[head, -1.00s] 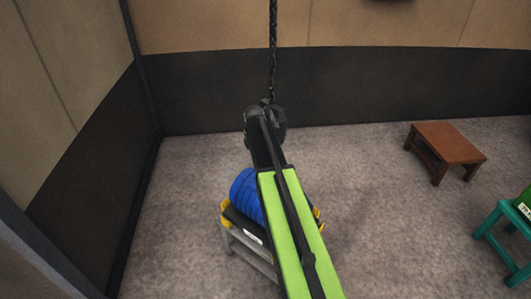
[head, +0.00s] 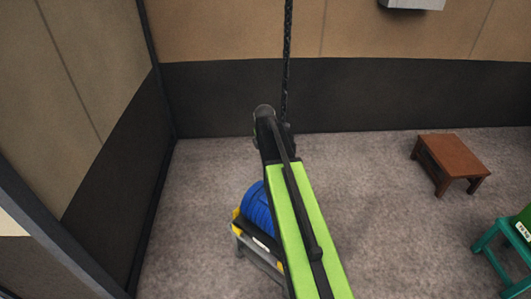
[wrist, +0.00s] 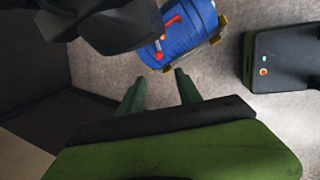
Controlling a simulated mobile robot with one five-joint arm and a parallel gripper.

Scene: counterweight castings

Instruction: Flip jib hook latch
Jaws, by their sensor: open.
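A dark chain (head: 287,60) hangs from above in the head view. Its lower end goes behind the end of my arm, so the hook and its latch cannot be made out there. In the wrist view a large black rounded body (wrist: 105,22) fills the upper left, close to the camera; I cannot tell if it is the hook block. A small red piece (wrist: 172,20) shows beside it, against the blue casting; I cannot tell which it belongs to. My gripper (wrist: 158,80) is open, its two dark green fingers apart with nothing between them, below the black body.
The blue ribbed casting (head: 256,207) sits on a stand with yellow corners (head: 237,222), partly behind my arm. A brown stool (head: 452,158) and a teal stool (head: 490,245) stand to the right. A grey box (head: 412,4) is on the back wall. Carpet between is clear.

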